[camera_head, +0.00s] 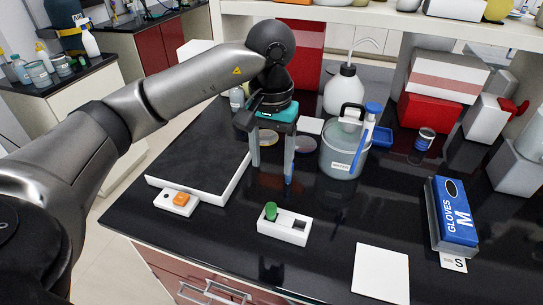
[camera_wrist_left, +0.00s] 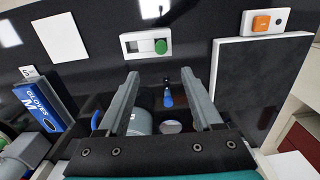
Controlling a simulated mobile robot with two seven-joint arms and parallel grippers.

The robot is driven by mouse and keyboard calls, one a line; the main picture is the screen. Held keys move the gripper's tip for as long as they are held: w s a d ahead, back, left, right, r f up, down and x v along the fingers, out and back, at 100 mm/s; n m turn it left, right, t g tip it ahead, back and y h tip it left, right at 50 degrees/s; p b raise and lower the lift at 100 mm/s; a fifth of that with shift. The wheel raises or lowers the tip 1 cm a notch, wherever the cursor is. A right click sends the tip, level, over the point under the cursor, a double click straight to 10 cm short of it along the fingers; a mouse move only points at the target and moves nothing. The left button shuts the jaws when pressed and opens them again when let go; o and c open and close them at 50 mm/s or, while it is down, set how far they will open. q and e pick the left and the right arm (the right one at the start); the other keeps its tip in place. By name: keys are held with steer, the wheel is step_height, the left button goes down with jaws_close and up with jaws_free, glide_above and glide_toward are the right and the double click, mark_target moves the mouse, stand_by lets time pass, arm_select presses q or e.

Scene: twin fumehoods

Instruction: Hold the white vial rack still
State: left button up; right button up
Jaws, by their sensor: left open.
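The white vial rack (camera_head: 291,236) stands on the black bench near its front edge. A green-capped vial (camera_head: 270,211) sits at its left end in the head view, and a dark opening shows beside it. The rack also shows at the top of the left wrist view (camera_wrist_left: 133,46), with the green cap (camera_wrist_left: 160,46) at its right end. My left gripper (camera_head: 272,170) is open with fingers pointing down, behind the rack and apart from it. Its fingers (camera_wrist_left: 162,78) are spread in the left wrist view with nothing gripped. My right gripper is in neither view.
A dark-topped white slab (camera_head: 204,172) and a white block with an orange button (camera_head: 178,201) lie left. A beaker (camera_head: 342,158) and wash bottle (camera_head: 343,92) stand behind. A glove box (camera_head: 452,213) and white sheet (camera_head: 381,273) are right. Bench around the rack is clear.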

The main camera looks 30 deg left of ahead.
mark_target(271, 206)
arm_select(q)
step_height(271, 206, down, 15)
steer(key=shift+f, duration=0.1)
stand_by(0.5)
jaws_close()
stand_by(0.4)
